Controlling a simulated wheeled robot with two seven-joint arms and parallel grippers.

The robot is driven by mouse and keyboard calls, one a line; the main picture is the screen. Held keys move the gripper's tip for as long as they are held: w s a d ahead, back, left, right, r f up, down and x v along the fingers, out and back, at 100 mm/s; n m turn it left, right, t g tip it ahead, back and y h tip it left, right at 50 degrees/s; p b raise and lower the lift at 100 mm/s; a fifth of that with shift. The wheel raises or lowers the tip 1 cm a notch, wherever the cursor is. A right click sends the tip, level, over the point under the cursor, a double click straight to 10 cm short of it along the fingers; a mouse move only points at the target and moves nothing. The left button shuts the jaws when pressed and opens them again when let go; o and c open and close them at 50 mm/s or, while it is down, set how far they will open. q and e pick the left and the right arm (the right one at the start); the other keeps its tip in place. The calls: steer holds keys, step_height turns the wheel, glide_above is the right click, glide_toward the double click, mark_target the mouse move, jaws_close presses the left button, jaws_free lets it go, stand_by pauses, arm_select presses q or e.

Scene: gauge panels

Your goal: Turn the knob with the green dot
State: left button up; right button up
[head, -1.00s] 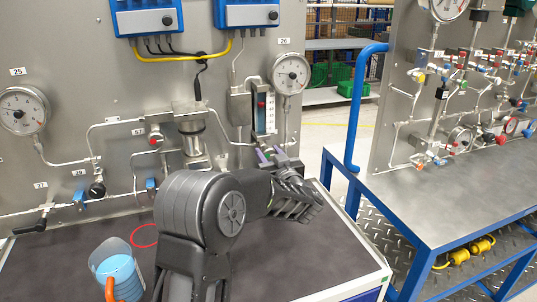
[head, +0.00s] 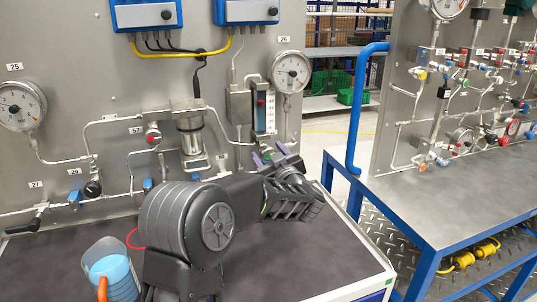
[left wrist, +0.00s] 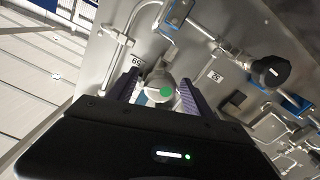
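The knob with the green dot (left wrist: 163,91) is a round grey knob on the metal panel. In the left wrist view it lies between the two purple fingers of my left gripper (left wrist: 160,84), with a gap visible on each side. In the head view the green dot (head: 267,156) shows small between the fingertips of the left gripper (head: 270,154), low on the panel below gauge 26. The left gripper is open. Whether its fingertips reach around the knob's sides or stop just in front cannot be told. My right gripper is not in view.
A red-dotted knob (head: 152,140) sits further left on the panel. A black knob (left wrist: 268,72) is near in the wrist view. A blue jug (head: 110,270) stands on the dark bench at left. A blue-framed cart (head: 440,215) is at right.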

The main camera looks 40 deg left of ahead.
arm_select(q)
steer(key=b+v, duration=0.1)
steer(key=v, duration=0.6)
steer(key=shift+s+d, duration=0.25)
steer(key=shift+d, duration=0.1)
stand_by(0.4)
